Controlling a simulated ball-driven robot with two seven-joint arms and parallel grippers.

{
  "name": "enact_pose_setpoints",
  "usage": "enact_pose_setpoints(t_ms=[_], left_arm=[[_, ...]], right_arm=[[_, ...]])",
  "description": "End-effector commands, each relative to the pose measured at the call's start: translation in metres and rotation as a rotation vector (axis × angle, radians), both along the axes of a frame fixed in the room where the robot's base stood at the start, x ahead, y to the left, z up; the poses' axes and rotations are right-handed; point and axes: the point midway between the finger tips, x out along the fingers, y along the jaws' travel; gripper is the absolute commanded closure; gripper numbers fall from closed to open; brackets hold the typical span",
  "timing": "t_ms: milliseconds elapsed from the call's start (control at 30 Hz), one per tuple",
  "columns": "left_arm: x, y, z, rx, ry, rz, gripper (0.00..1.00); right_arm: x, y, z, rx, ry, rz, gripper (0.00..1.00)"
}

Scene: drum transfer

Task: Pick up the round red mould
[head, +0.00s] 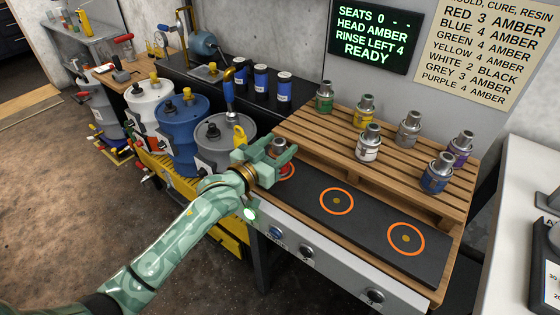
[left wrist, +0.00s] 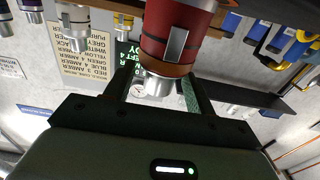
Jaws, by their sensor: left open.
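The round red mould (left wrist: 180,28) has a silver neck and cap and fills the top of the left wrist view, where the picture is upside down. In the head view it stands at the leftmost ring of the dark strip, mostly hidden by my left gripper (head: 276,158). Its silver cap (head: 279,145) shows between the fingers. In the left wrist view my left gripper (left wrist: 157,92) is open, with one finger on each side of the silver neck. I cannot tell whether either finger touches it. My right gripper is not in view.
The strip's middle ring (head: 337,202) and right ring (head: 406,239) are empty. Behind, a wooden pallet (head: 330,130) holds several moulds, including green (head: 324,98), white (head: 368,145) and blue (head: 437,175). A grey drum (head: 222,142) stands close left of my gripper. A sign (head: 374,35) reads "HEAD AMBER".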

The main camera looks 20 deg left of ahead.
Motion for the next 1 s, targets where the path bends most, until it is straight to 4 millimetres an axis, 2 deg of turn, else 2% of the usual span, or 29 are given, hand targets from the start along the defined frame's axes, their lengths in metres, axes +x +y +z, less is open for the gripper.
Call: enact_pose_setpoints(t_ms=[100,300,367,500,533,833,1000], left_arm=[[0.009,-0.003,-0.001,0.001,0.001,0.000,0.45],[0.009,-0.004,0.001,0.001,0.000,0.000,0.45],[0.009,-0.003,0.001,0.001,0.000,0.000,0.59],[0.009,-0.003,0.001,0.001,0.000,0.000,0.98],[0.009,-0.003,0.001,0.001,0.000,0.000,1.00],[0.009,-0.003,0.004,0.000,-0.002,0.000,1.00],[0.009,-0.003,0.023,-0.001,-0.007,0.000,1.00]], right_arm=[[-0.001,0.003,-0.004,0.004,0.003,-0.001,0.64],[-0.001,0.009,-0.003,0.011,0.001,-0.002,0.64],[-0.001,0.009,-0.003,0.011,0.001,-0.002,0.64],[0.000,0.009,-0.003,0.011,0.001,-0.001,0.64],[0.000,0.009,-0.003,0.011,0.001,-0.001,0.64],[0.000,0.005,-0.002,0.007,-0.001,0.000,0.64],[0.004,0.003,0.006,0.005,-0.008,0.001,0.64]])
